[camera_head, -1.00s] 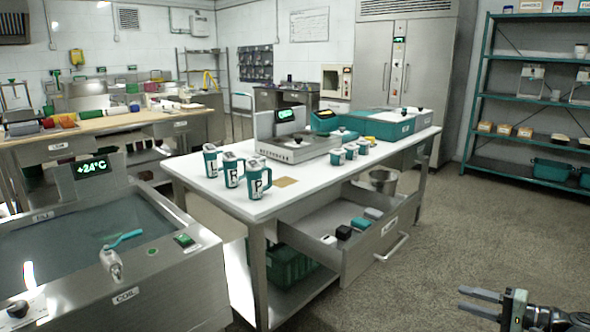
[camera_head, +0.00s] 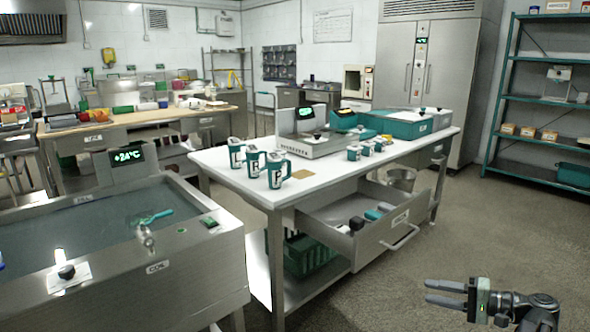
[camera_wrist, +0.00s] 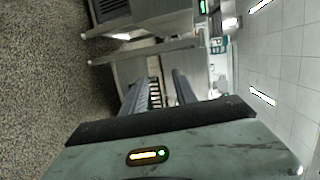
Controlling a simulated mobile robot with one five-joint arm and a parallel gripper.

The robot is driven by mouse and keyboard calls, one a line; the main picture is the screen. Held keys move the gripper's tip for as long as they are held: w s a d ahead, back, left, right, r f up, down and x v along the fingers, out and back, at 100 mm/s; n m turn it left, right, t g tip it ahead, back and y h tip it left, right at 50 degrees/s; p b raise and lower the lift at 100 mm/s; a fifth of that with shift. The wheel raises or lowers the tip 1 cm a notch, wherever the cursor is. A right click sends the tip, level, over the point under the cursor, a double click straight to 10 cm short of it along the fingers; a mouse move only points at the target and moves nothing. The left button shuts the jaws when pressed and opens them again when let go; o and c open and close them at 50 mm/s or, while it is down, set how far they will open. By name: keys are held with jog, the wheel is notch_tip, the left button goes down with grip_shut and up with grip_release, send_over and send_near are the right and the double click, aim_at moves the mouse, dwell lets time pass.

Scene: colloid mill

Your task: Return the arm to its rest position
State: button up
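My gripper (camera_head: 446,293) is at the lower right of the head view, held out over bare floor with its fingers pointing left. Its two fingers are apart and nothing shows between them. In the wrist view the two fingers (camera_wrist: 158,92) also stand apart with a gap between them, and the room appears turned on its side. The gripper touches nothing.
A white-topped table (camera_head: 330,165) with several teal mugs stands left of my gripper. Its open drawer (camera_head: 345,245) juts out toward the floor. A steel water bath (camera_head: 200,262) is at lower left. A teal shelf rack (camera_head: 500,105) stands at right. Floor between is clear.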

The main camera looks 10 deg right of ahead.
jog(key=w+a+f+n+g+y, duration=0.1)
jog(key=w+a+f+n+g, duration=0.15)
jog(key=a, duration=0.85)
jog(key=w+a+f+n+g, duration=0.2)
jog(key=w+a+g, duration=0.2)
jog(key=a, duration=0.7)
jog(key=s+a+f+n+g+h, duration=0.2)
jog(key=a+f+g+h, duration=0.15)
jog(key=a+f, duration=0.4)
jog(key=s+a+f+n+g+h, duration=0.25)
jog(key=a+f+h, duration=0.2)
jog(key=a, duration=0.55)
jog(key=w+d+t+h+p, duration=0.15)
jog(key=d+h, duration=0.25)
jog(key=d, duration=0.4)
notch_tip(320, 180, up, 36)
jog(key=p, duration=3.7)
jog(key=shift+s, duration=0.3)
jog(key=shift+a, duration=0.1)
